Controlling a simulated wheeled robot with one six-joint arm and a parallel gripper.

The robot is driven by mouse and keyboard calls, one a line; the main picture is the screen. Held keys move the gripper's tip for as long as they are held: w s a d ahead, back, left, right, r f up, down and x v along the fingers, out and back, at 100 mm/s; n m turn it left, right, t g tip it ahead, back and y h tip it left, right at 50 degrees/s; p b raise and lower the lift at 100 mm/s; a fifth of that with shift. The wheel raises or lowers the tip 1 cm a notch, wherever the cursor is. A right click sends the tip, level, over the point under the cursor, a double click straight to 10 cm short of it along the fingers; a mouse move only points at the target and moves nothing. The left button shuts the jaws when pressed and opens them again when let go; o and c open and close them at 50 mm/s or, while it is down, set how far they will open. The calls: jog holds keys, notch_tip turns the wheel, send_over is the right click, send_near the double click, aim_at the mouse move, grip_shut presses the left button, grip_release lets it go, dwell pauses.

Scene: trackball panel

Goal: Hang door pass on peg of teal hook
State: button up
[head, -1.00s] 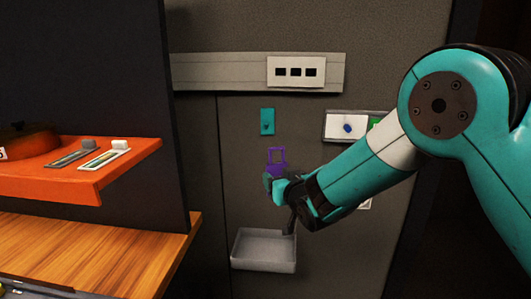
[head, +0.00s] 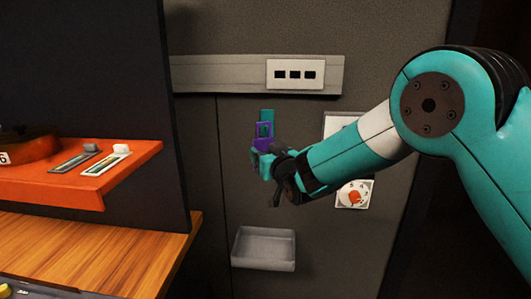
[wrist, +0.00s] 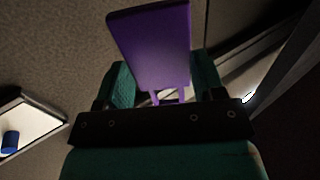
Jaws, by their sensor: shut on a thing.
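The door pass (head: 264,130) is a purple card with a window-like opening in its upper part, and it also fills the upper middle of the wrist view (wrist: 155,45). My gripper (head: 262,158) is shut on its lower end and holds it upright. The teal hook (head: 267,115) is a small upright plate on the dark wall panel. The pass overlaps the hook's lower part in the head view. The peg is hidden behind the pass, and I cannot tell whether they touch.
A grey tray (head: 264,249) is fixed to the wall below. A white socket plate (head: 296,74) on a rail is above. An orange shelf (head: 80,175) with sliders juts out at the left.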

jog(key=w+f, duration=0.2)
jog(key=w, duration=0.4)
jog(key=shift+b, duration=0.35)
jog(key=shift+w+d, duration=0.1)
jog(key=shift+w, duration=0.05)
dwell(0.3)
dwell(0.5)
jog(key=o, duration=1)
jog(key=shift+c, duration=0.2)
jog(key=s+d+f+g+h+b, duration=0.1)
jog(key=s+d+g, duration=0.4)
jog(key=s, duration=1.1)
jog(key=s+d+f+n+g+h+b, duration=0.1)
jog(key=s+d+g+b, duration=0.2)
jog(key=s, duration=1.3)
jog(key=s+d+f+g+h+b, duration=0.1)
jog(key=s+d+g+h, duration=0.1)
jog(key=s+d+g, duration=0.5)
jog(key=s+d, duration=0.4)
jog(key=s, duration=0.5)
jog(key=shift+s+f+n+g+b, duration=0.25)
jog(key=shift+s+n+g+b, duration=0.05)
jog(key=shift+g+b, duration=0.1)
